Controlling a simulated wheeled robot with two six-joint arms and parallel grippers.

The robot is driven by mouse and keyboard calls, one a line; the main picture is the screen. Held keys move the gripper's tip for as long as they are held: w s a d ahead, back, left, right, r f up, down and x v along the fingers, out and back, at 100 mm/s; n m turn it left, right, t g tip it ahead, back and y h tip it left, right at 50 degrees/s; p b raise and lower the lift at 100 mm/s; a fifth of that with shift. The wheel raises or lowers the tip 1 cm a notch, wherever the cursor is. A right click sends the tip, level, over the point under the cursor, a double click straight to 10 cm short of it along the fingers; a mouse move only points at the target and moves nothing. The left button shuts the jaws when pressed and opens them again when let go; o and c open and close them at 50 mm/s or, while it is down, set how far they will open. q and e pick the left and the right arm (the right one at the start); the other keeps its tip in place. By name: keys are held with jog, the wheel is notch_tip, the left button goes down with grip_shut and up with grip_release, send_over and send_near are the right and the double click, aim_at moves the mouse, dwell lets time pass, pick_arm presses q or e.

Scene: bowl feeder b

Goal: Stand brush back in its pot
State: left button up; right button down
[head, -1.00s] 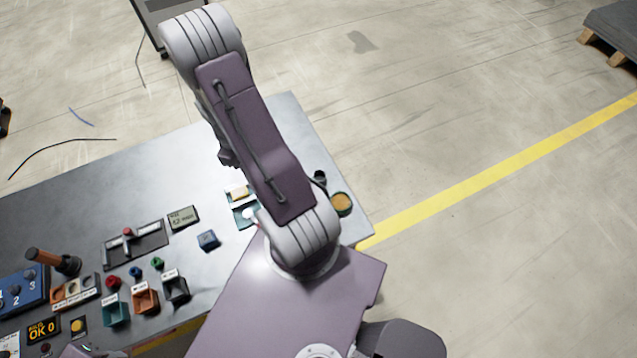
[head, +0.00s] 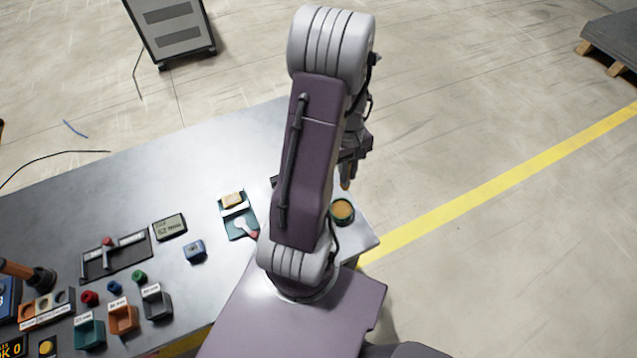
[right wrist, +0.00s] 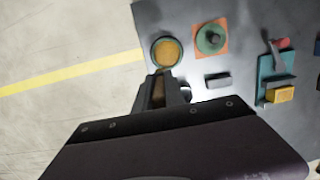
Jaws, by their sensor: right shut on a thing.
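My right gripper (head: 355,150) is partly hidden behind my arm in the head view, above the table's right end. In the right wrist view it is shut on the brush (right wrist: 158,92), a narrow brown piece between dark fingers. A tan end of the brush (head: 346,180) seems to hang below the gripper in the head view. Its bristles cannot be made out. The round green-rimmed pot (head: 342,211) with amber contents stands near the table's right corner. It also shows in the right wrist view (right wrist: 166,52), just beyond the fingertips. Contact between brush and pot cannot be told. My left gripper is out of view.
A green disc with a dark knob (right wrist: 211,39) on an orange square sits beside the pot. Bins (head: 122,318) and a display (head: 169,227) fill the left. Open floor lies beyond the right edge.

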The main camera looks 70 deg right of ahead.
jog(key=w+f, duration=0.3)
jog(key=w+d+f+p, duration=0.1)
jog(key=w+f, duration=0.2)
jog(key=w+d+f+p, duration=0.1)
jog(key=w+f, duration=0.2)
jog(key=shift+w+d+f, duration=0.1)
jog(key=shift+w+f, duration=0.05)
jog(key=shift+w, duration=0.05)
jog(key=shift+w+d+f, duration=0.1)
jog(key=shift+d+f, duration=0.05)
jog(key=shift+f, duration=0.15)
jog(key=shift+f+b, duration=0.15)
jog(key=shift+b, duration=0.15)
jog(key=c, duration=1.5)
grip_release()
jog(key=shift+o, duration=0.5)
